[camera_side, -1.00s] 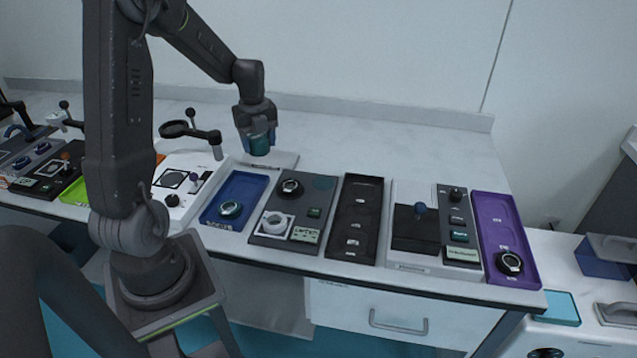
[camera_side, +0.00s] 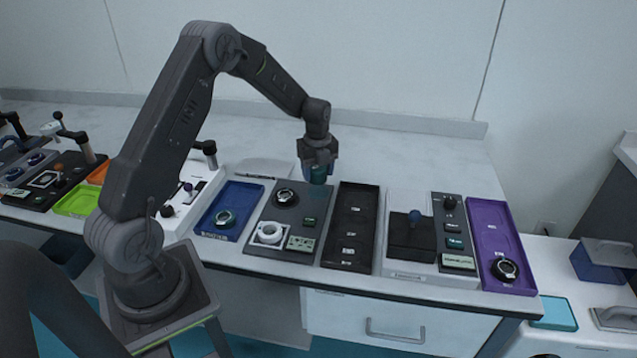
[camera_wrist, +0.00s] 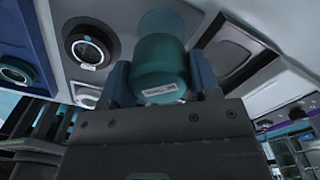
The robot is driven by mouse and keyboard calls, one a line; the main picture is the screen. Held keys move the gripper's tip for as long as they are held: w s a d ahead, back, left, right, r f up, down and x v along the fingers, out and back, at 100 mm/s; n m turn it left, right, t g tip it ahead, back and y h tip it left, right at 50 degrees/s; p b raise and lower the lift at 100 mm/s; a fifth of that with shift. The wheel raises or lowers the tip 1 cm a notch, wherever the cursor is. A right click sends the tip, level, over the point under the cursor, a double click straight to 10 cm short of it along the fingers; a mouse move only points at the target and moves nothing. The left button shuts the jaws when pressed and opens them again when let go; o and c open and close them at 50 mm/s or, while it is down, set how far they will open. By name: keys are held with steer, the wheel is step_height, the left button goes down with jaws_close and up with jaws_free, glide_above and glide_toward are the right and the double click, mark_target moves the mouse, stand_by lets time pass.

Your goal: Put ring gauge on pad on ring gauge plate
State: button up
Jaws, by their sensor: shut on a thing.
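My gripper (camera_side: 318,168) is shut on a teal cylinder with a small label, which I take as the ring gauge (camera_side: 318,176). In the wrist view the ring gauge (camera_wrist: 160,72) sits upright between the two fingers of my gripper (camera_wrist: 160,85). It is held above the back right part of the grey ring gauge plate (camera_side: 287,212). The round teal pad (camera_wrist: 160,24) on that plate shows just beyond the gauge in the wrist view, partly covered by it.
The plate also carries a dark round fixture (camera_side: 285,196), a white ring-shaped holder (camera_side: 269,233) and a green button (camera_side: 309,222). A blue tray (camera_side: 238,198) lies to the left, a black tray (camera_side: 352,228) to the right. A purple tray (camera_side: 492,226) is farther right.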

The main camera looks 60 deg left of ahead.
mark_target(319, 183)
steer(key=shift+w+d+f, duration=0.1)
steer(key=shift+w+f, duration=0.05)
steer(key=shift+f, duration=1.9)
steer(key=shift+f, duration=0.15)
steer(key=o, duration=1.1)
